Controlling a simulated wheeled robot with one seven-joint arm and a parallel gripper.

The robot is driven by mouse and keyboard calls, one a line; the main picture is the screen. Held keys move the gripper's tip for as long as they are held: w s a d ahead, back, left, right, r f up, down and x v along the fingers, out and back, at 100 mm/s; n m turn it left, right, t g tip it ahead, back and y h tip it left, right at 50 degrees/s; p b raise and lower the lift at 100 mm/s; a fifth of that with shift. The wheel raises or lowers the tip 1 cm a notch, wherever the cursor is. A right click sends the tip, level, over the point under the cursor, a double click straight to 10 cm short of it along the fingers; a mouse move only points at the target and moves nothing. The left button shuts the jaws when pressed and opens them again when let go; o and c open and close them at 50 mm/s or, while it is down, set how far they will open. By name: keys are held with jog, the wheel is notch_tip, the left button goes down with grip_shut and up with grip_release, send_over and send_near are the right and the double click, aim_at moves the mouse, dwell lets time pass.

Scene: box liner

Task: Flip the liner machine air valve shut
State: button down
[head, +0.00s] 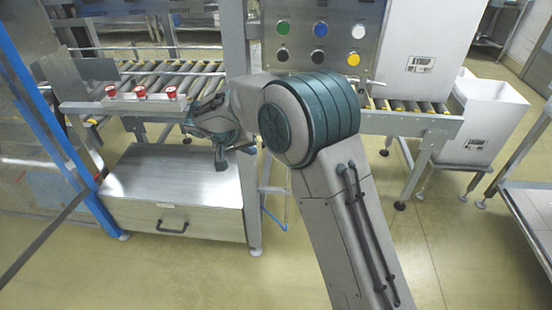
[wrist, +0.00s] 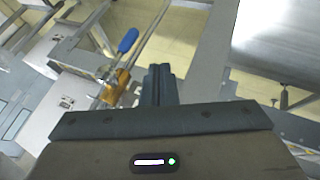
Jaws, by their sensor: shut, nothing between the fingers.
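The air valve shows in the wrist view, left of my fingers, with a brass body (wrist: 117,85) and a blue lever handle (wrist: 128,40). The handle points up and right, roughly along the thin metal pipe beside it. My gripper (wrist: 159,84) is shut and empty, its fingers pressed together. In the picture they lie right of the brass body and below the handle; a gap shows between them. In the head view my gripper (head: 221,160) hangs above the steel cabinet, partly hidden by my wrist. I cannot make out the valve in the head view.
A roller conveyor (head: 150,75) runs behind my arm. Red knobs (head: 140,92) sit on its front rail. A steel drawer cabinet (head: 175,180) stands below. A button panel (head: 318,35) is above my arm. A blue post (head: 45,125) stands at left.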

jog(key=w+d+f, duration=0.5)
jog(key=d+f, duration=0.3)
jog(key=shift+f, duration=0.1)
dwell(0.6)
